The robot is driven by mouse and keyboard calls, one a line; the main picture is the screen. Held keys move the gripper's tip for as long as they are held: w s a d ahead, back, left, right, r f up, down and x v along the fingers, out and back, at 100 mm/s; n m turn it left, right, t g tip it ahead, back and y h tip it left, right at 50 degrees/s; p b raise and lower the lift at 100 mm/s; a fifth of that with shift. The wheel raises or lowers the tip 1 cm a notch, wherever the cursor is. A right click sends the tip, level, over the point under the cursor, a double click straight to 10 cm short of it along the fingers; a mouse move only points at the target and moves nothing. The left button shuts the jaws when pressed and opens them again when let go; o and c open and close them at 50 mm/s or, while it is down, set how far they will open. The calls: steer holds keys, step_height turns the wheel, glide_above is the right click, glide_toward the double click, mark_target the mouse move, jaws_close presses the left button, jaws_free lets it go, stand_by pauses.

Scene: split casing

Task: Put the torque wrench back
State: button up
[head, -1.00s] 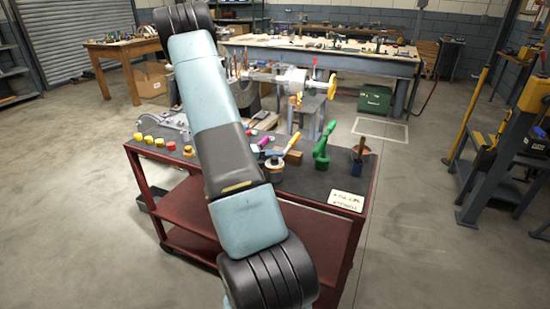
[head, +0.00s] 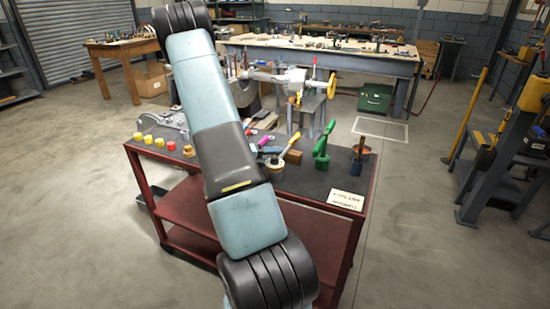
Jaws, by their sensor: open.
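My arm crosses the middle of the head view and covers part of the trolley top. My gripper cannot be made out; the arm hides what is behind it.
A green tool (head: 322,149) and a dark blue holder with a brown handle (head: 358,158) stand right of the yellow handle. Several yellow and red caps (head: 159,142) line the left.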

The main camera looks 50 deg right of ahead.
steer(key=v, duration=1)
steer(key=shift+w+a, duration=0.2)
steer(key=shift+a, duration=0.15)
steer(key=shift+a+r, duration=0.3)
steer(key=shift+a, duration=0.1)
steer(key=s+a+r+m+t+y, duration=0.4)
steer(key=s+a+r+m, duration=0.1)
steer(key=a+r+m, duration=0.4)
steer(key=s+a+r+m+t+y, duration=0.4)
steer(key=a+r+m, duration=0.5)
steer(key=a, duration=0.3)
steer(key=s+a+r+m+t+y, duration=0.5)
steer(key=s+a+r+m+y, duration=0.1)
steer(key=a+r+m, duration=0.3)
steer(key=shift+s+a+m, duration=0.9)
steer(key=shift+a, duration=0.15)
